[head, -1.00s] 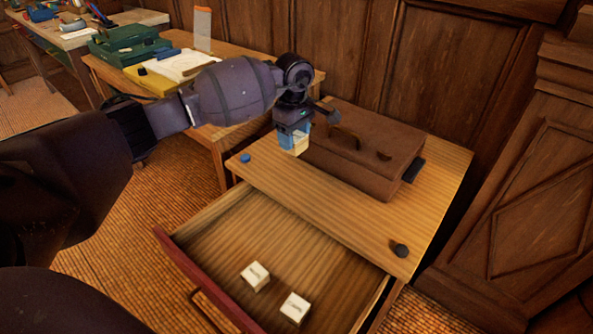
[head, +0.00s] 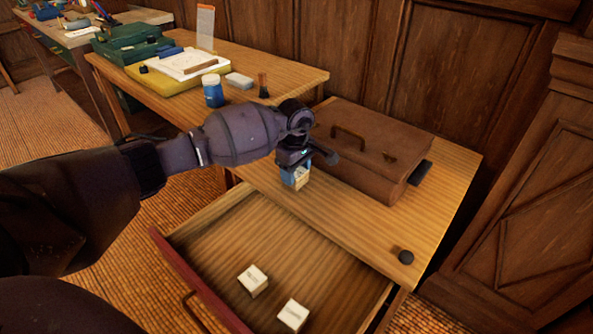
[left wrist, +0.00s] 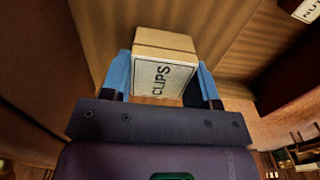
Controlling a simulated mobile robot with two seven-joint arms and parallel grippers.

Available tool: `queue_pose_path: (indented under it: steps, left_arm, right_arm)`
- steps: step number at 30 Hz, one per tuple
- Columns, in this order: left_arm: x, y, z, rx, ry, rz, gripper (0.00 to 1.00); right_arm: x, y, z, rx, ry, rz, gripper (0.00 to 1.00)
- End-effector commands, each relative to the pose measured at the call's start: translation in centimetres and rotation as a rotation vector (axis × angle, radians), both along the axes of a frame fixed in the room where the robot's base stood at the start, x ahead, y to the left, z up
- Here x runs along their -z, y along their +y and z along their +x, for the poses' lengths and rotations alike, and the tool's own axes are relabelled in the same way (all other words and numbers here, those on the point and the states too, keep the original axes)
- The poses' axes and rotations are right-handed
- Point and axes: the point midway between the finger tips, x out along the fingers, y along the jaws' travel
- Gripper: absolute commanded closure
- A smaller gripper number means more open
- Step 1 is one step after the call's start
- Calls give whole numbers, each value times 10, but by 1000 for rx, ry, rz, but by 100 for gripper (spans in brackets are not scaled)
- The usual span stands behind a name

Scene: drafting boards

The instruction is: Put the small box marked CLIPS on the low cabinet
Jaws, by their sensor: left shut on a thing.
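My left gripper (head: 296,180) is shut on the small cream box marked CLIPS (left wrist: 162,78). Its label shows between the two blue fingers in the left wrist view, turned on its side. In the head view the box (head: 300,178) is partly hidden by the fingers. It appears over the front part of the low cabinet's wooden top (head: 345,217), in front of the brown briefcase. I cannot tell whether the box touches the top. My right gripper is not in view.
The brown briefcase (head: 370,150) covers the cabinet's back. A dark round knob-like thing (head: 405,257) is at the front right. The open drawer (head: 215,245) holds two small white boxes (head: 253,280). A desk with a blue jar (head: 213,91) stands behind.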

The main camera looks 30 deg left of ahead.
Motion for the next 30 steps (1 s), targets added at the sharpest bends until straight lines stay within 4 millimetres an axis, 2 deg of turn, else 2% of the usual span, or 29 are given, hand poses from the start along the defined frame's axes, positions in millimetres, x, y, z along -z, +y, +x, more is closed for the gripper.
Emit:
queue_pose_path:
  steps: [4,9,10,15,24,30]
  left_arm:
    - [-2,0,1,0,-2,1,70]
    - [2,0,0,0,-1,1,70]
    - [2,0,0,-1,-1,1,44]
    - [1,0,0,0,-2,1,20]
    - [-1,0,0,0,-3,1,20]
    - [-26,1,2,-1,-9,2,20]
  right_arm:
    - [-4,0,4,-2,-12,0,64]
    - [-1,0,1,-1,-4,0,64]
    - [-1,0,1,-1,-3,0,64]
    - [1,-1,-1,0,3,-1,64]
    - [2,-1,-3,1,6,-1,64]
    - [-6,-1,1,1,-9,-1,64]
